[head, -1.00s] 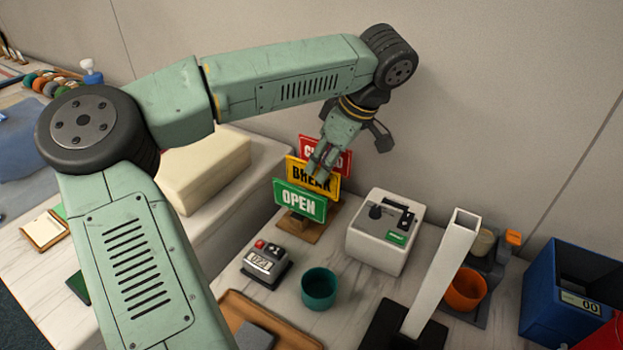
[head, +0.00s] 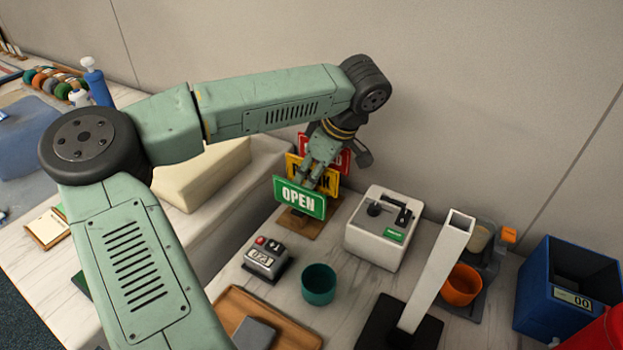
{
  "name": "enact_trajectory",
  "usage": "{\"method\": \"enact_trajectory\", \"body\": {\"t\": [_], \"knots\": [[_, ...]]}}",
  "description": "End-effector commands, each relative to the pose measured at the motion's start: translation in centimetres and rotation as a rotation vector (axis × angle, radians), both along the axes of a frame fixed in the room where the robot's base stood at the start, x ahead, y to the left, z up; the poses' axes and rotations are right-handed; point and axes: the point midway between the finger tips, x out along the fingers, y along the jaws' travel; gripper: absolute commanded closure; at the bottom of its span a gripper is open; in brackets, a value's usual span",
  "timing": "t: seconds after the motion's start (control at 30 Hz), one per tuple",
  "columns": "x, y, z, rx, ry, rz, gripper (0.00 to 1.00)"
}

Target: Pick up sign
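Three signs stand one behind another on a brown wooden stand (head: 297,223). The green OPEN sign (head: 299,198) is in front, the yellow BREAK sign (head: 328,183) is behind it with its word partly covered, and the red CLOSED sign (head: 340,158) is at the back, mostly hidden by my gripper. My gripper (head: 312,185) points down at the signs. Its fingertips are at the top of the OPEN sign, in front of the BREAK sign. I cannot tell whether the fingers touch a sign or how far apart they are.
A white box-shaped device (head: 384,236) stands right of the signs. A counter (head: 266,258) and a teal cup (head: 318,283) stand in front. A tall white post (head: 437,270), an orange cup (head: 463,284) and a blue bin (head: 566,290) are further right. A cream block (head: 200,180) lies left.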

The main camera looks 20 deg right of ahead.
Motion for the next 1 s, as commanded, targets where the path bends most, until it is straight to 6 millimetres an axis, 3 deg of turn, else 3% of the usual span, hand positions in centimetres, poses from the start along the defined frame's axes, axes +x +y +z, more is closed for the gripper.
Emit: {"method": "enact_trajectory", "body": {"t": [0.5, 0.9, 1.0], "knots": [[0.0, 0.02, -0.3, 0.0, 0.0, 0.0, 0.72], [0.0, 0.0, -0.3, 0.0, 0.0, 0.0, 0.98], [0.0, 0.0, -0.3, 0.0, 0.0, 0.0, 1.0]]}}
